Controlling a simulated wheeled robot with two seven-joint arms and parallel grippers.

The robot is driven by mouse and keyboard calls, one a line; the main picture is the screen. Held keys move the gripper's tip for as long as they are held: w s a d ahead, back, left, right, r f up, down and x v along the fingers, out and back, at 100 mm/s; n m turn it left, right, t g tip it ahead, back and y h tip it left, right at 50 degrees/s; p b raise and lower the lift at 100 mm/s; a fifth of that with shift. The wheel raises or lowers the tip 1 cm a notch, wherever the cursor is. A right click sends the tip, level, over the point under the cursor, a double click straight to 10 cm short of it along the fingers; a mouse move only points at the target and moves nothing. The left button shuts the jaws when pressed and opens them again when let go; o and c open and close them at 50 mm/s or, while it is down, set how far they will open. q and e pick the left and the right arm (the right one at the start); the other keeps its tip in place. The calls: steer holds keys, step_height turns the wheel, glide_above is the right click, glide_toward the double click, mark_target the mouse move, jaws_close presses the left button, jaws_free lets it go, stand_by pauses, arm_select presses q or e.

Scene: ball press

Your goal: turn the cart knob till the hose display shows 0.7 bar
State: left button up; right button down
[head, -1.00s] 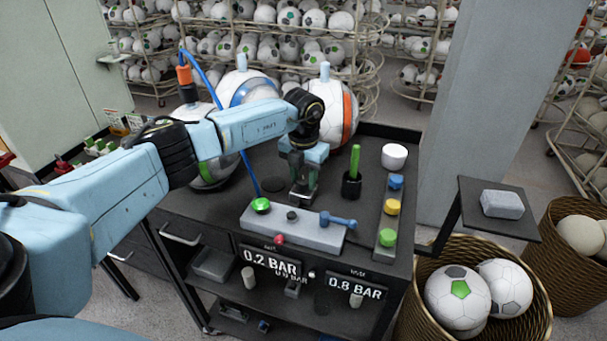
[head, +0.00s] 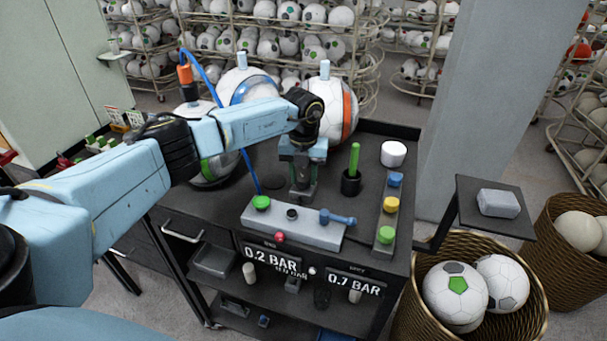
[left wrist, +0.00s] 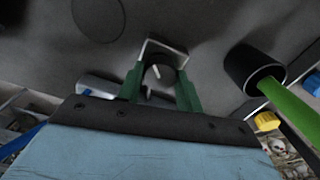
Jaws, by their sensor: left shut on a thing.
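My left gripper (head: 301,190) reaches down to the cart top, just behind the grey panel. In the left wrist view its green fingers (left wrist: 160,80) are shut on a dark round knob (left wrist: 159,72) with a white mark. The knob is mostly hidden by the gripper in the head view. The right display (head: 354,286) on the cart front reads 0.7 BAR. The left display (head: 271,260) reads 0.2 BAR. The small captions above the numbers are too small to read. My right gripper is not in view.
The grey panel (head: 320,238) carries a green button (head: 261,202) and a blue lever (head: 338,218). A black cup with a green stick (head: 354,160) stands right of the gripper. Balls (head: 340,108) stand behind it, with a blue hose (head: 249,172) at left.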

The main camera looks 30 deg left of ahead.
mark_target(303, 178)
arm_select(q)
steer(key=o, duration=1)
steer(key=shift+r, duration=0.1)
step_height(303, 178, up, 13)
steer(key=shift+r+b, duration=0.15)
steer(key=shift+b, duration=0.75)
